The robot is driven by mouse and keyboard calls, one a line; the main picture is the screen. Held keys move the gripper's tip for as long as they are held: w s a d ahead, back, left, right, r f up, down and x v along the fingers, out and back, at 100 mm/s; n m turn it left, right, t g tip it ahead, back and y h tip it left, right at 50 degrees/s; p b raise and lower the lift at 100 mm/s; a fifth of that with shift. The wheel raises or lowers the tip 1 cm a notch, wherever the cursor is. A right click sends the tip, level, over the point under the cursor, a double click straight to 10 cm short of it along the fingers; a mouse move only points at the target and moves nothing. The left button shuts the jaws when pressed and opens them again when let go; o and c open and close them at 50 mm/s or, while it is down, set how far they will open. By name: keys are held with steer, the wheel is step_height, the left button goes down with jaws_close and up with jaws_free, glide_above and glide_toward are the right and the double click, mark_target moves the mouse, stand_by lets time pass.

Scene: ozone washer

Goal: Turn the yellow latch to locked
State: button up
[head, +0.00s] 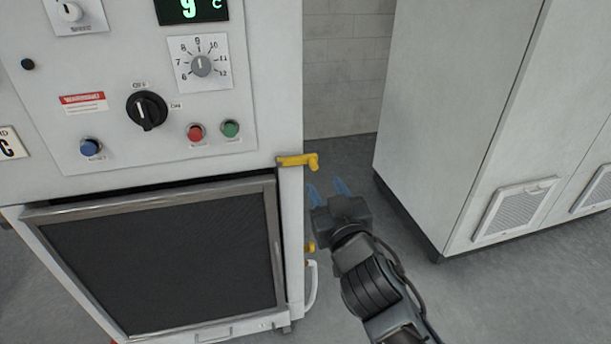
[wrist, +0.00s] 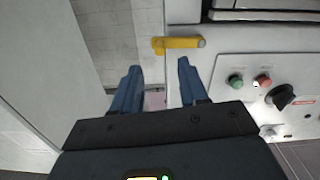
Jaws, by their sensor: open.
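The yellow latch (head: 297,160) is on the front right edge of the washer cabinet, just above the dark-windowed door (head: 160,250). It lies roughly level, with its end sticking out to the right past the edge. In the wrist view the latch (wrist: 178,43) lies crosswise just beyond my fingertips. My gripper (head: 327,188) is below and slightly right of the latch, with its blue fingers apart and nothing between them. In the wrist view my gripper (wrist: 160,64) shows a gap between its fingers and the latch.
A second yellow piece (head: 309,248) and a white handle (head: 311,285) are lower on the cabinet's right edge. The control panel has a black knob (head: 147,110), a red button (head: 196,132) and a green button (head: 231,128). A grey cabinet (head: 450,110) stands right, across open floor.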

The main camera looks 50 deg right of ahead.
mark_target(315, 168)
steer(key=p+x, duration=0.1)
steer(key=x, duration=0.6)
steer(key=shift+w+d+p, duration=0.2)
steer(key=shift+w+p, duration=0.15)
steer(key=shift+c, duration=0.3)
jaws_close()
